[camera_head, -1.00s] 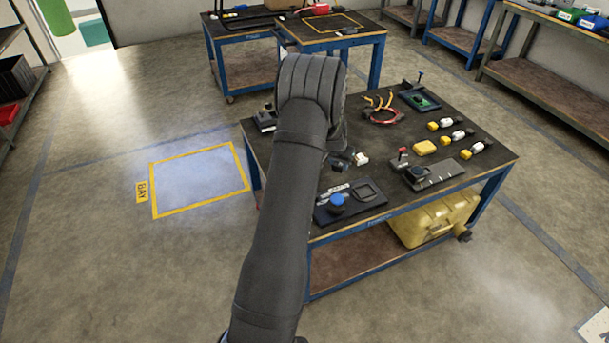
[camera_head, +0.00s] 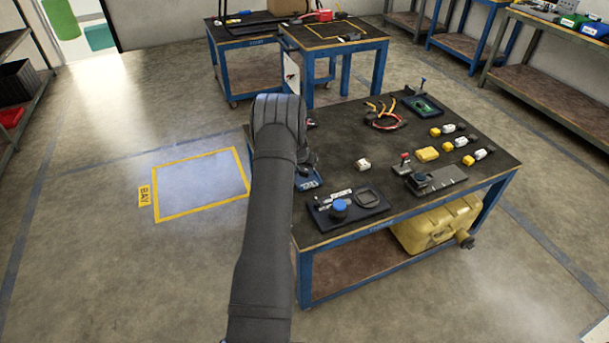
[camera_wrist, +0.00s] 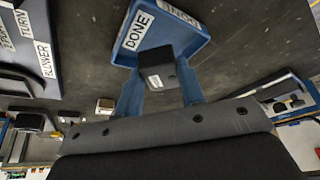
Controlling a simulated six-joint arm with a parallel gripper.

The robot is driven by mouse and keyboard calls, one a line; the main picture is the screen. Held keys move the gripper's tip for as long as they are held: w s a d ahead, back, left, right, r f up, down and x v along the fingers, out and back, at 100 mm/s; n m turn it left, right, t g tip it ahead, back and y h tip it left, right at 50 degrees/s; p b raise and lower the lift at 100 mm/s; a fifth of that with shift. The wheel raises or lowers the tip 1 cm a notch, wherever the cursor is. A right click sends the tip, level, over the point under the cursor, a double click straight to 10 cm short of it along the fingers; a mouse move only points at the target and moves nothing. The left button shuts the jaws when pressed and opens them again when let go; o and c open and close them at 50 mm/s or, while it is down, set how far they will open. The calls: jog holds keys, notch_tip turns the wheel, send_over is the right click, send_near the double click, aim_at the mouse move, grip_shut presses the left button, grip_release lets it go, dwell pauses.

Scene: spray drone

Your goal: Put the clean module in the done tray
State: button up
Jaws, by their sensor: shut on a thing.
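In the wrist view my gripper (camera_wrist: 160,78) has its two blue fingers shut on a small dark module (camera_wrist: 157,68) with a pale label. The blue done tray (camera_wrist: 192,42), with a white DONE label, lies just beyond and under the module. The module overlaps the tray's near edge in this view; I cannot tell whether it touches it. In the head view the tray (camera_head: 309,184) shows partly at the table's left front, beside my arm. My forearm and wrist hide the gripper's jaws and the module there.
A black panel with a blue knob (camera_head: 339,209) sits close in front of the tray. A small white-topped piece (camera_head: 363,164) lies to the right. A grey fixture (camera_head: 436,180) and several yellow-ended parts are farther right. Bare tabletop lies behind the white-topped piece.

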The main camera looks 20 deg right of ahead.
aim_at(304, 172)
jog(key=shift+f, duration=1.6)
jog(key=shift+f, duration=0.2)
jog(key=o, duration=1.1)
jog(key=shift+c, duration=0.2)
jog(key=v, duration=1.2)
jog(key=shift+r, duration=0.15)
